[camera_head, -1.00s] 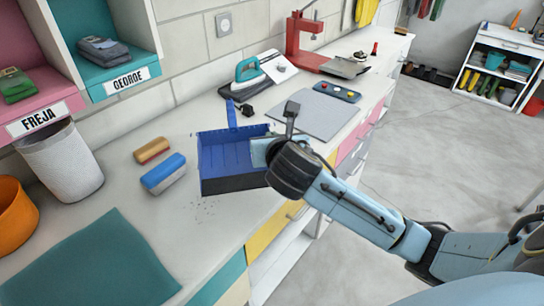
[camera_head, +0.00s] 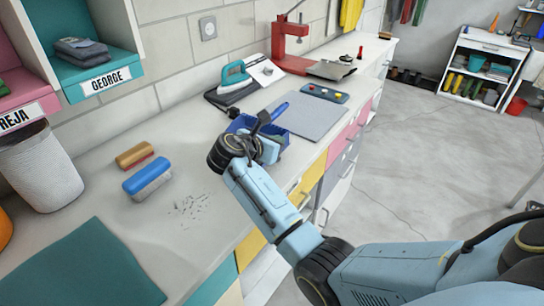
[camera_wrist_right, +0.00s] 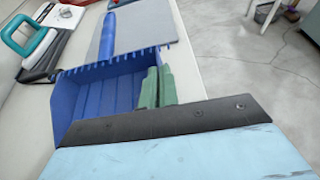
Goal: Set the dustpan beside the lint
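The blue dustpan (camera_head: 242,121) is on or just above the counter, in front of the grey board; I cannot tell whether it touches. Its blue handle points back over the board. In the right wrist view, the dustpan's ribbed tray (camera_wrist_right: 95,95) is open and looks empty. My right gripper (camera_head: 272,148) is at the dustpan's near right side. In the wrist view its green fingers (camera_wrist_right: 158,87) are closed together on the dustpan's side wall. The lint (camera_head: 188,208) is a loose scatter of dark specks, left of and nearer than the dustpan. My left gripper is out of view.
A blue brush (camera_head: 147,179) and a wooden-backed brush (camera_head: 135,155) lie left of the lint. A white bin (camera_head: 40,170) and a teal mat (camera_head: 85,270) are further left. An iron (camera_head: 234,76) and the grey board (camera_head: 308,114) are behind the dustpan. Counter around the lint is bare.

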